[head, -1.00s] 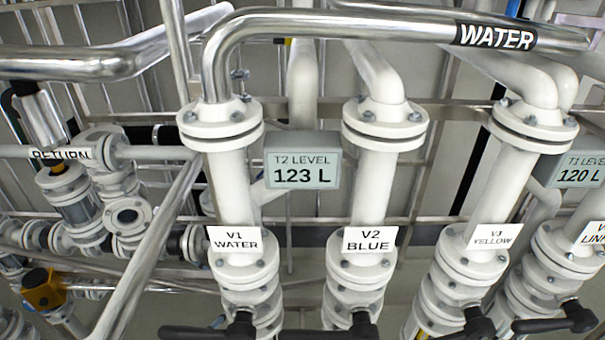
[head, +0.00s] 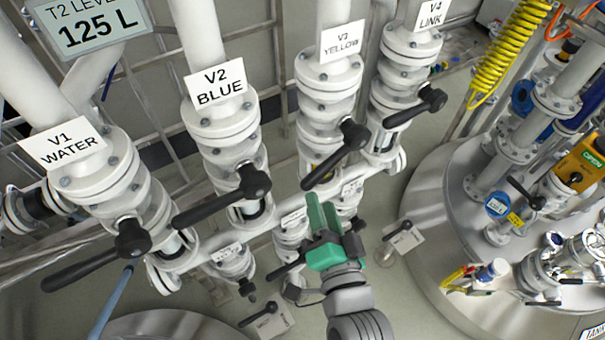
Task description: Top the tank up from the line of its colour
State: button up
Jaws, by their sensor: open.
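Valve V1 WATER (head: 131,238), valve V2 BLUE (head: 253,180), valve V3 YELLOW (head: 354,133) and valve V4 LINK (head: 433,98) stand in a row of white flanged pipes. Each has a black lever pointing roughly left or lower left. The T2 LEVEL display (head: 92,25) reads 125 L at top left. My gripper (head: 332,212) has green fingers, is open and holds nothing. It appears below the V3 lever in the picture, apart from it. A big steel tank (head: 425,225) stands at right. Its contents do not show.
A white manifold pipe (head: 270,235) runs under the valves. Smaller black-handled valves sit below it, including one on a plate (head: 405,240) at right. A coiled yellow hose (head: 500,65) hangs at upper right. Another rounded metal top (head: 170,325) shows at the bottom.

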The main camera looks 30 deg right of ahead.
aim_at(316, 183)
jog(key=shift+h, duration=0.3)
jog(key=p+x, duration=0.1)
jog(key=x, duration=0.6)
jog(key=shift+w+r, duration=0.15)
jog(key=shift+w, duration=0.05)
grip_shut()
